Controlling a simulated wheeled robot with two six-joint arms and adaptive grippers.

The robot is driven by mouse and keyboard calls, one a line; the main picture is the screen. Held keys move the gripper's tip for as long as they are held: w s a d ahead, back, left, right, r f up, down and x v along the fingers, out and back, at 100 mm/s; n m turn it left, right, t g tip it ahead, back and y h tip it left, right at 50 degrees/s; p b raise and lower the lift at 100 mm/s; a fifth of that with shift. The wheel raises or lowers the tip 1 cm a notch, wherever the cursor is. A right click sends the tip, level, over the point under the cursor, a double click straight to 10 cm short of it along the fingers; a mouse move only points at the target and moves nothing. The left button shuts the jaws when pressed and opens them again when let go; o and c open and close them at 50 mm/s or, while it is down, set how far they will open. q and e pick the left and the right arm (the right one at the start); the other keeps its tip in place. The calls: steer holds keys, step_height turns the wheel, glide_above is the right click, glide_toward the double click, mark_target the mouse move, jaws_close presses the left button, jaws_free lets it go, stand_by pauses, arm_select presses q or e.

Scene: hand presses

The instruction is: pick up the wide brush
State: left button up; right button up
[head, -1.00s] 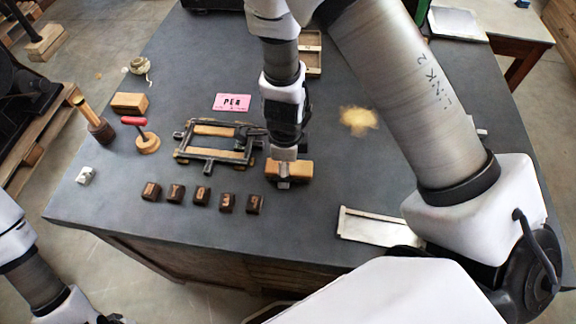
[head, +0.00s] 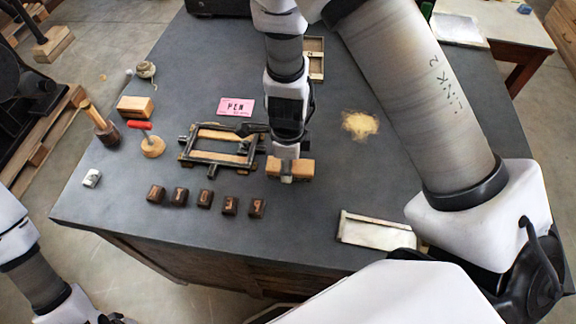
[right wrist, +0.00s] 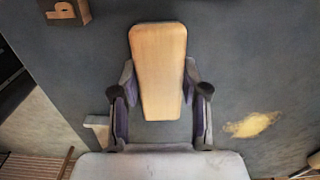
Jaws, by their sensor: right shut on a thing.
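The wide brush (head: 304,169) shows as a light wooden block in my right gripper, just right of the dark frame on the table. In the right wrist view its flat wooden face (right wrist: 158,75) stands between the two fingers. My right gripper (head: 286,174) is shut on it, with one finger on each side. I see no bristles, and I cannot tell whether the brush touches the table. My left arm enters at the lower left, and its gripper lies outside the picture.
A dark frame (head: 213,158) with wooden bars is close left of the brush. Several dark type blocks (head: 204,198) stand in front. The table right of the brush is mostly clear.

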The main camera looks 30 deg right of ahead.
steer(key=shift+w+a+r+p, duration=0.25)
steer(key=shift+w+r+p, duration=0.15)
steer(key=shift+r+p, duration=0.05)
steer(key=shift+w+a+r+p, duration=0.2)
steer(key=shift+w+r+p, duration=0.2)
steer(key=shift+r, duration=0.05)
steer(key=shift+w+a, duration=0.25)
steer(key=shift+w, duration=0.25)
steer(key=shift+w+a, duration=0.2)
steer(key=shift+w, duration=0.3)
steer(key=w+a+b, duration=0.1)
steer(key=w, duration=0.2)
steer(key=w+a+b, duration=0.1)
steer(key=w+a, duration=0.1)
steer(key=w, duration=0.2)
steer(key=w+a+b, duration=0.1)
steer(key=w, duration=0.2)
steer(key=shift+w+a+r, duration=0.15)
steer(key=shift+w+r, duration=0.05)
steer(key=shift+w, duration=0.05)
steer(key=shift+w+r, duration=0.1)
steer(key=shift+w, duration=0.15)
steer(key=o, duration=0.6)
steer(key=c, duration=0.4)
